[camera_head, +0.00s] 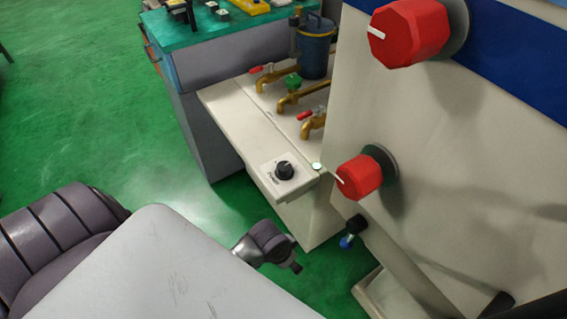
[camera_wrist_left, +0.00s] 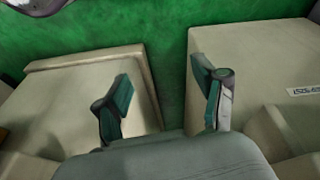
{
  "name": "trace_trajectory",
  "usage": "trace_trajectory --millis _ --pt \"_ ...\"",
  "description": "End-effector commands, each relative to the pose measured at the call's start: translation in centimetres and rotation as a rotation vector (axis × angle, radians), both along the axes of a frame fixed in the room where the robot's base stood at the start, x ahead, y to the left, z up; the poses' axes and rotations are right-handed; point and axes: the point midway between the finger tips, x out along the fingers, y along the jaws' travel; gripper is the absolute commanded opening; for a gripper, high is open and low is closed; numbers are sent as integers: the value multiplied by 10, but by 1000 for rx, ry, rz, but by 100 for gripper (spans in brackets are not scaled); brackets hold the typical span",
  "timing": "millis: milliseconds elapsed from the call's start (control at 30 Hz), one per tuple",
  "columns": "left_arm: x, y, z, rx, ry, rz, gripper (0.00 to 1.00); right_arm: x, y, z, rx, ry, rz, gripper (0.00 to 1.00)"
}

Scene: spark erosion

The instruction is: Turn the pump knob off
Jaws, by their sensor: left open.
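The pump knob (camera_head: 285,170) is a small black dial with a light pointer mark. It sits on a white label plate on the front right corner of a low cream bench (camera_head: 232,128) in the head view. My left gripper (camera_wrist_left: 165,100) shows in the wrist view with its two fingers wide apart and nothing between them. In the head view a dark grey end part of my arm is in front of and below the knob, apart from it; its fingers cannot be made out. The knob is not seen in the wrist view. My right gripper is not in view.
Two large red knobs (camera_head: 408,33) (camera_head: 359,177) stick out of the cream machine panel (camera_head: 480,130) right of the bench. Brass taps (camera_head: 292,97) and a blue container (camera_head: 316,50) are on the bench. A teal-topped cabinet (camera_head: 215,40) stands behind. Green floor (camera_head: 80,120) is open at left.

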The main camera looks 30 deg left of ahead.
Motion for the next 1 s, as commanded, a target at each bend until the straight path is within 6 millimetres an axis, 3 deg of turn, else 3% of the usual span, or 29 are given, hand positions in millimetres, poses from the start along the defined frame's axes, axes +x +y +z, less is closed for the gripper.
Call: trace_trajectory --millis 33,100,300,467,567,700,900,1000 --pt "17 -3 21 -9 -23 -22 70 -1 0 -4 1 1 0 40" --pt "33 -8 43 -21 -21 -55 70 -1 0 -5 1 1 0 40" --pt "72 -8 77 -32 3 -119 70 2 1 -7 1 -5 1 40" --pt "106 5 106 -12 36 -153 70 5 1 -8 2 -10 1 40" --pt "130 25 133 16 70 -159 70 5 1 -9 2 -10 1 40" --pt "161 68 186 71 136 -128 70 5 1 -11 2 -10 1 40" --pt "178 120 252 108 214 -43 70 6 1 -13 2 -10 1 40" --pt "179 133 270 110 234 -15 70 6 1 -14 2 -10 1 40"
